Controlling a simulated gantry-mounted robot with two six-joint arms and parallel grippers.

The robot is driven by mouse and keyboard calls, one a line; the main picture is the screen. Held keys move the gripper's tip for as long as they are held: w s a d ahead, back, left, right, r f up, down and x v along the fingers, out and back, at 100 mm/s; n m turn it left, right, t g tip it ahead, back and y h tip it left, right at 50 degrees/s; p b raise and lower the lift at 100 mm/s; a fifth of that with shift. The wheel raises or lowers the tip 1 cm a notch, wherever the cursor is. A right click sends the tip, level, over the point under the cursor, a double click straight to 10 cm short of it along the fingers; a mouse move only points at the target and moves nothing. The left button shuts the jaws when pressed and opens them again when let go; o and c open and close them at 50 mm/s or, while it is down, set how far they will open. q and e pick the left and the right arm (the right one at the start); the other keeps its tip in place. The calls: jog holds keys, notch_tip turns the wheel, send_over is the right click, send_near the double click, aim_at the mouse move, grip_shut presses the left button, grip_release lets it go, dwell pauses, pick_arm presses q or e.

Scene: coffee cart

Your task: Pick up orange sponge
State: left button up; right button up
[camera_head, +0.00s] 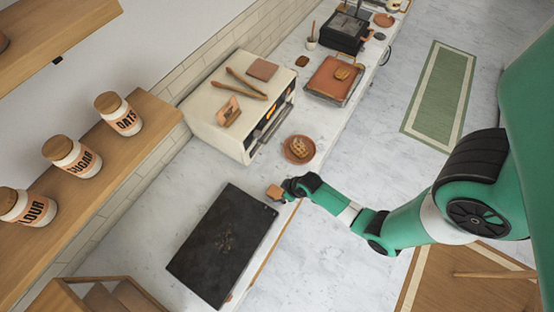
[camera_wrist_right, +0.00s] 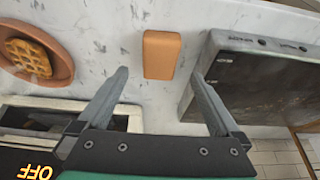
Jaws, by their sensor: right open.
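The orange sponge (camera_wrist_right: 162,55) is a small rounded block lying flat on the marble counter. In the right wrist view it lies beyond and between the two open fingers of my right gripper (camera_wrist_right: 162,88), with no finger touching it. In the head view the sponge (camera_head: 274,191) shows at the tip of my right gripper (camera_head: 284,190), between the black griddle and the plate with a waffle. My right gripper is open and empty. My left gripper is in neither view.
The black griddle (camera_head: 224,245) lies close on one side of the sponge, and a terracotta plate (camera_head: 289,157) with a waffle is on the other. A cream toaster oven (camera_head: 222,118) stands behind. The counter around the sponge is bare.

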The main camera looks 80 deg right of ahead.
aim_at(278, 193)
jog(key=b+x, duration=0.3)
jog(key=x, duration=0.2)
jog(key=shift+w+f, duration=0.1)
jog(key=shift+f, duration=0.15)
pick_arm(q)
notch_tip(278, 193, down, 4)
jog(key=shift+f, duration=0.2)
pick_arm(e)
jog(key=shift+r, duration=0.1)
jog(key=c, duration=1.4)
